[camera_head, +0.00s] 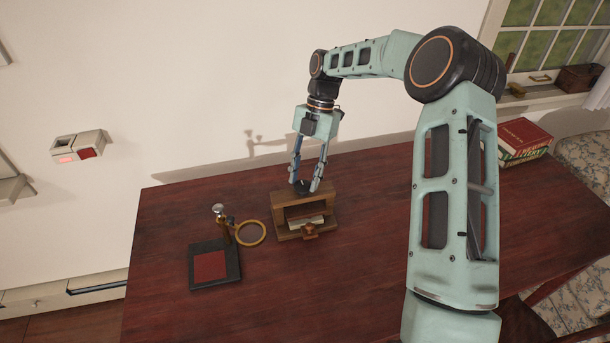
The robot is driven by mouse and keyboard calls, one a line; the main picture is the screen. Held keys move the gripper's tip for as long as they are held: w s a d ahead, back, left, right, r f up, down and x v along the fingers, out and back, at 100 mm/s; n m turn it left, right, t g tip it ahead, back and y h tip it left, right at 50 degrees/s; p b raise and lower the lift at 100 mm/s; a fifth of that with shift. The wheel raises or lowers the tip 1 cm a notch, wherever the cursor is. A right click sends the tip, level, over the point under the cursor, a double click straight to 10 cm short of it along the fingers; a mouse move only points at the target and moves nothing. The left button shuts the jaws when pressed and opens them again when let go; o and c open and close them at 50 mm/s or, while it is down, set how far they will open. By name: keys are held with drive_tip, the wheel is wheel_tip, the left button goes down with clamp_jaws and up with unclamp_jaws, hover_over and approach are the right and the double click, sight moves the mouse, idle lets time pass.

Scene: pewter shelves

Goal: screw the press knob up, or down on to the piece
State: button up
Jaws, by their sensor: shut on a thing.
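A small wooden press (287,218) stands on the dark red table, an open frame with a top beam. Its dark press knob (302,188) sits on top of the frame. My gripper (305,187) points down from above, with its fingers shut on the knob, one at each side. The fingers partly hide the knob. A pale flat piece (305,220) shows inside the frame's opening. I cannot tell whether the press touches it. A small brown wooden part (309,231) is at the front of the press.
Left of the press are a round magnifier (250,233) on a stand and a black-edged pad with a red face (209,266). Books (524,138) lie at the table's far right. My arm crosses over the right side. The table's front left is clear.

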drive_tip(key=o, duration=1.2)
drive_tip(key=shift+c, duration=0.2)
drive_tip(key=v, duration=1.2)
drive_tip(key=shift+a, duration=0.1)
